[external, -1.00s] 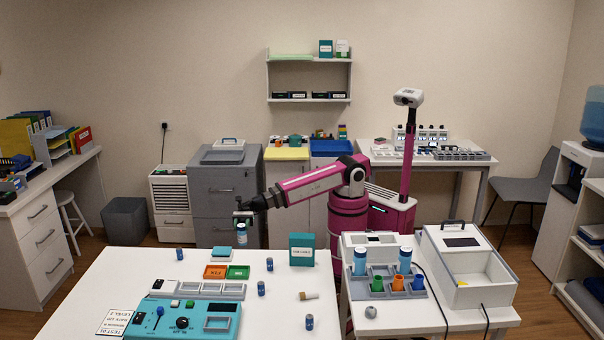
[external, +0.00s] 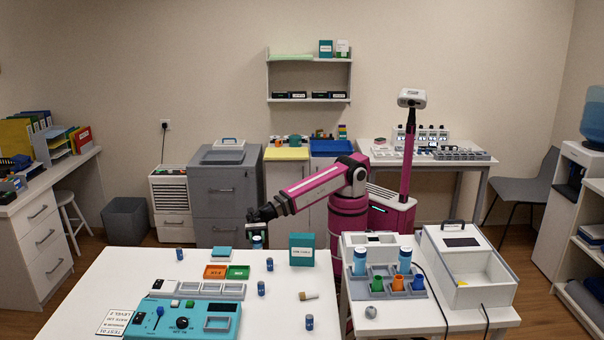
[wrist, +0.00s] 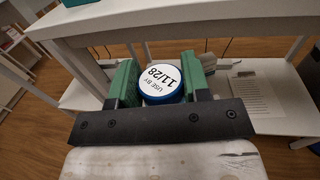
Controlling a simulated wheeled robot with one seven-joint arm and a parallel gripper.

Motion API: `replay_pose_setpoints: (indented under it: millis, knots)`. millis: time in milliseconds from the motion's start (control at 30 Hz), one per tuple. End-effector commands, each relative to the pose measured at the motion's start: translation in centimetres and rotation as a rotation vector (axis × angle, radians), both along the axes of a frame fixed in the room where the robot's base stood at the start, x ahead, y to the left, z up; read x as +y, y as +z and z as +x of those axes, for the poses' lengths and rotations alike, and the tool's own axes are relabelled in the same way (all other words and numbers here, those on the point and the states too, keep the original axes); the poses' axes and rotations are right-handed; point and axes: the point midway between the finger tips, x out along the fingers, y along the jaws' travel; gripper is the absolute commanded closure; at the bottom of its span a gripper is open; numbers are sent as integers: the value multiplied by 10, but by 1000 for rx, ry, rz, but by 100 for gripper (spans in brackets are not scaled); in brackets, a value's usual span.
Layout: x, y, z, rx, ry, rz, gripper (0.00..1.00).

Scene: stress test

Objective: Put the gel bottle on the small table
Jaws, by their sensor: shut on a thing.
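My gripper (external: 257,222) hangs at the far edge of the large white table (external: 120,275). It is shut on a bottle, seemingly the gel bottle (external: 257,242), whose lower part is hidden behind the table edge. In the wrist view, the bottle's round white top (wrist: 160,81) with a blue rim reads "USE BY 11/28" and sits between the green finger pads of my gripper (wrist: 158,88). A white table (wrist: 200,12) with legs and a lower shelf (wrist: 258,90) is ahead of it. I cannot tell which table is the small one.
Several small blue vials, a teal console (external: 185,318) and a teal box (external: 302,250) stand on the large table. The right-hand table (external: 440,318) bears a grey caddy with bottles and cups, and an open white box (external: 468,290). Paper lies on the lower shelf.

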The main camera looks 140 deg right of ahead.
Motion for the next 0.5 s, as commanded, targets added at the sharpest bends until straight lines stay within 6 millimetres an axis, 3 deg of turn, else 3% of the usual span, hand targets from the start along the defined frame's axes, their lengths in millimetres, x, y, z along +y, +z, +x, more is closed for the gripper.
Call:
replay_pose_setpoints:
  millis: [167, 500]
  knots:
    - [0, 17, -1, -3, 0, 0, 87]
    - [0, 88, -1, -4, 0, -1, 87]
